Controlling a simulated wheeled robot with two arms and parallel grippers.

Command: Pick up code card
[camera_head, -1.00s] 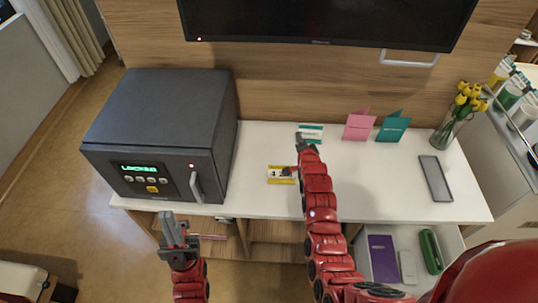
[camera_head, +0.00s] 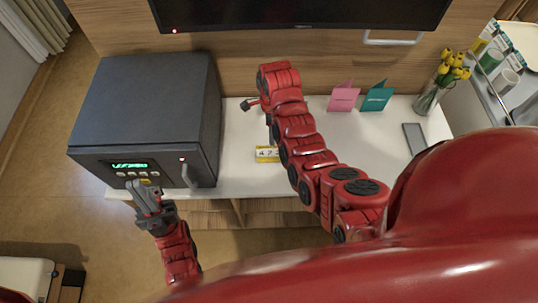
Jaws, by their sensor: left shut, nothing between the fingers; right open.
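The code card (camera_head: 267,153) is a small yellow and white card with dark digits, lying on the white tabletop. My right arm covers its right end. My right gripper (camera_head: 250,103) is mostly hidden by its own wrist; only a small dark piece shows, over the back of the table, beyond the card and apart from it. My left gripper (camera_head: 142,187) is shut and empty, in front of the safe's keypad and covering part of it. I cannot tell if it touches the safe.
The dark grey safe (camera_head: 145,95) with a lit green display fills the table's left. A pink card (camera_head: 343,97), a teal card (camera_head: 377,96), a vase of yellow flowers (camera_head: 430,98) and a grey phone-like slab (camera_head: 415,138) stand or lie at right. A screen hangs behind.

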